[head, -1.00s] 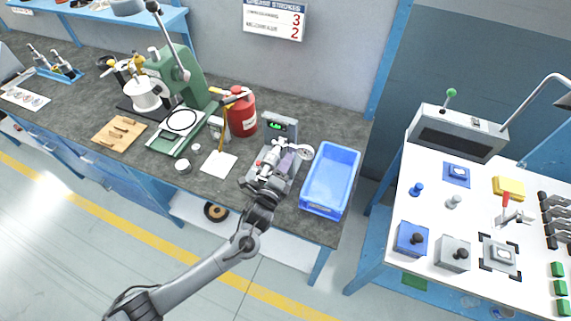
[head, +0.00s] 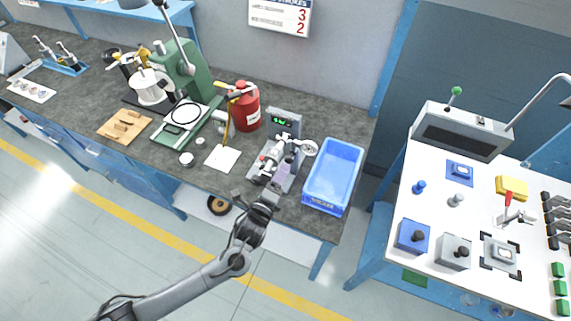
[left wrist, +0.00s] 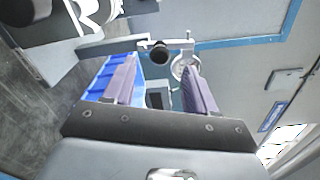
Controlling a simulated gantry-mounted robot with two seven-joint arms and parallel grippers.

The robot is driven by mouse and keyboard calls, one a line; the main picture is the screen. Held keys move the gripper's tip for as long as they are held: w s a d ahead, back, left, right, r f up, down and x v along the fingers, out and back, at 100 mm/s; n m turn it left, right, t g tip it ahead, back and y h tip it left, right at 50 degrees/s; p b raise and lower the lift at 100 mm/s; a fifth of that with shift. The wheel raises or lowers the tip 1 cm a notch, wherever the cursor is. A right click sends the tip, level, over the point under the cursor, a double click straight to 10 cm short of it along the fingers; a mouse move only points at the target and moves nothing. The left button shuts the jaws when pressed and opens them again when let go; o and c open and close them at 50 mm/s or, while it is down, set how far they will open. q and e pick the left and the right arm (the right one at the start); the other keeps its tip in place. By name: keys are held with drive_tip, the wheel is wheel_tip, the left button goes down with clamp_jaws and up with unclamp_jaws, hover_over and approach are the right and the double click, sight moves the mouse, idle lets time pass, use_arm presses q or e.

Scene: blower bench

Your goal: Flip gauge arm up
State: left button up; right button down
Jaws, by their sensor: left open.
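The gauge fixture (head: 284,122) is a grey unit with a small green-lit display, standing on the dark bench just left of the blue bin. A round pale dial (head: 309,147) sticks out at its right, and a light grey cylindrical part (head: 270,160) lies at its front left. In the left wrist view, a grey bar (left wrist: 110,46) and a black knob (left wrist: 158,52) show beyond the fingers, with the round dial (left wrist: 180,68) partly behind the right finger. My left gripper (head: 266,183) is open and empty in front of the fixture. Contact cannot be told. My right gripper is not in view.
The blue bin (head: 333,176) stands close to the fixture's right. A red canister (head: 246,107), a white sheet (head: 222,158) and a green press (head: 183,75) stand or lie to the left. A white table (head: 400,195) with blocks is across a gap at the right.

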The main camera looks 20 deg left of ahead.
use_arm(q)
drive_tip(key=shift+s+a, duration=0.2)
drive_tip(key=shift+s, duration=2)
drive_tip(key=s+f+n+g+y, duration=0.2)
drive_tip(key=s+f+n+g, duration=0.3)
drive_tip(key=s, duration=0.6)
drive_tip(key=s+a+r+n+g, duration=0.1)
drive_tip(key=s+a+n+g, duration=0.2)
drive_tip(key=s+n+g, duration=0.35)
drive_tip(key=s+a+r+n+g, duration=0.1)
drive_tip(key=s+a+n+g, duration=0.15)
drive_tip(key=s+n, duration=0.6)
wheel_tip(320, 180, up, 26)
drive_tip(key=p, duration=2.6)
drive_tip(key=shift+s+f+n, duration=0.15)
drive_tip(key=shift+s+n, duration=0.25)
drive_tip(key=shift+s, duration=0.05)
